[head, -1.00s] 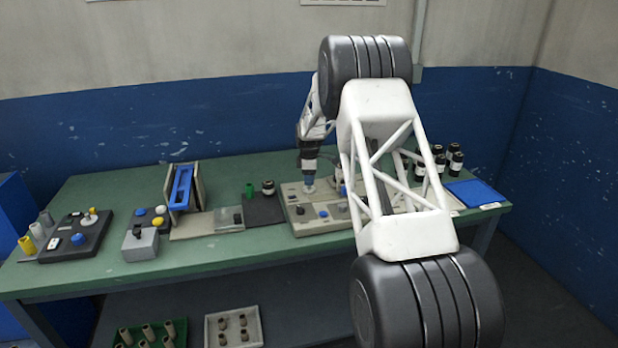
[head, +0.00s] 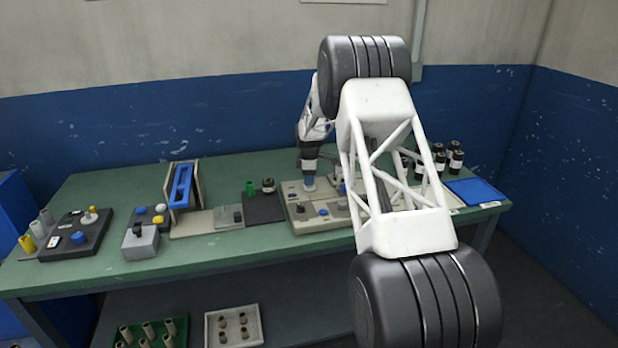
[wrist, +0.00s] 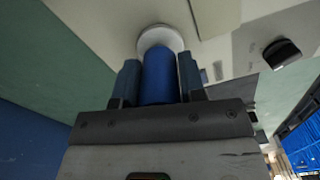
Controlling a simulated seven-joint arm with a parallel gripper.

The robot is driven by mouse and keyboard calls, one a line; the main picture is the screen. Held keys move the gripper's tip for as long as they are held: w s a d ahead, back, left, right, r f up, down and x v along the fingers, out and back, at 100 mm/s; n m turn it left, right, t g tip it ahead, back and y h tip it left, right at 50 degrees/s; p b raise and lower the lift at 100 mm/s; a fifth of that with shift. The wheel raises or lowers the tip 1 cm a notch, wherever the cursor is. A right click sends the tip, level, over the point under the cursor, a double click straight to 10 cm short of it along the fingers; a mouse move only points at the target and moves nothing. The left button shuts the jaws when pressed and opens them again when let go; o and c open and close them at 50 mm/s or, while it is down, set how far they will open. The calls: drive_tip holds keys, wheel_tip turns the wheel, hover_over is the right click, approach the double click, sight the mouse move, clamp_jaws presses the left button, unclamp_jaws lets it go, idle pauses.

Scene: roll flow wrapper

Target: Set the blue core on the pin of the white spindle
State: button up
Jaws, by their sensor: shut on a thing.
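The blue core (wrist: 160,75) is between the two fingers of my gripper (wrist: 158,82) in the wrist view, and the gripper is shut on it. The core's far end meets the round white spindle (wrist: 160,38), which shows as a disc around that end. The pin is hidden, so I cannot tell how far the core is down on it. In the head view my gripper (head: 309,182) points down at the left back of the beige panel, with the core low between its fingers and a little white below it.
The beige panel (head: 320,222) carries several knobs. A dark mat (head: 264,208) with a green core (head: 250,188) and a black-and-cream cylinder (head: 268,185) lies to its left. Several black bottles (head: 455,160) and a blue tray (head: 474,191) stand to the right.

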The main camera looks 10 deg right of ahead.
drive_tip(key=shift+f, duration=0.7)
idle(0.7)
drive_tip(key=o, duration=1.5)
drive_tip(key=shift+c, duration=0.2)
drive_tip(key=shift+r, duration=0.1)
drive_tip(key=shift+r, duration=3.9)
drive_tip(key=shift+r, duration=0.1)
